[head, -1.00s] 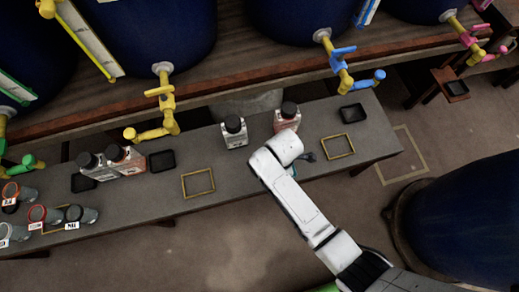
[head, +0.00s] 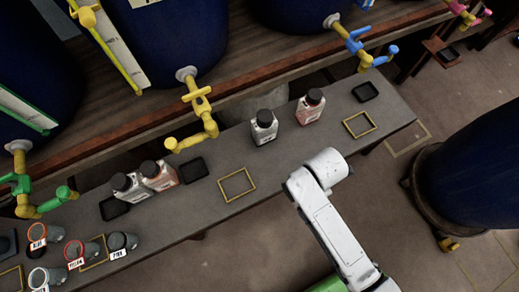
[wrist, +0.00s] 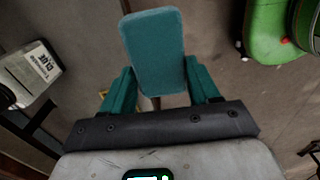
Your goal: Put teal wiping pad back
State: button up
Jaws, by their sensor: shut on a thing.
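The teal wiping pad (wrist: 153,50) is in the wrist view, a flat rounded block standing out beyond the fingers. My gripper (wrist: 160,88) has teal fingers on both sides of the pad's lower part and is shut on it. The brown floor shows behind the pad. In the head view my white arm ends near the bench's front edge; its own links hide the gripper and the pad there.
The long grey bench (head: 283,165) carries yellow outlined frames (head: 237,185) (head: 360,124), black trays (head: 193,170) (head: 365,92), bottles (head: 264,127) (head: 310,107) and labelled cups (head: 85,253). Blue vats (head: 160,40) with coloured taps stand behind. Another blue vat (head: 470,170) stands right.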

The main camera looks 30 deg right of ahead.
jog(key=shift+w+a, duration=0.2)
jog(key=w+a+f, duration=0.1)
jog(key=w+f, duration=0.2)
jog(key=w, duration=0.1)
jog(key=w+a+f+b, duration=0.1)
jog(key=w+f, duration=0.2)
jog(key=w, duration=0.1)
jog(key=w+a+f+b, duration=0.1)
jog(key=w+a+f, duration=0.1)
jog(key=w, duration=0.2)
jog(key=shift+f, duration=0.4)
jog(key=shift+w+f+b, duration=0.35)
jog(key=shift+f, duration=0.1)
jog(key=shift+w+f+b, duration=0.1)
jog(key=shift+f+b, duration=0.3)
jog(key=shift+f, duration=1.15)
jog(key=shift+f, duration=0.2)
jog(key=o, duration=1)
jog(key=shift+r, duration=0.1)
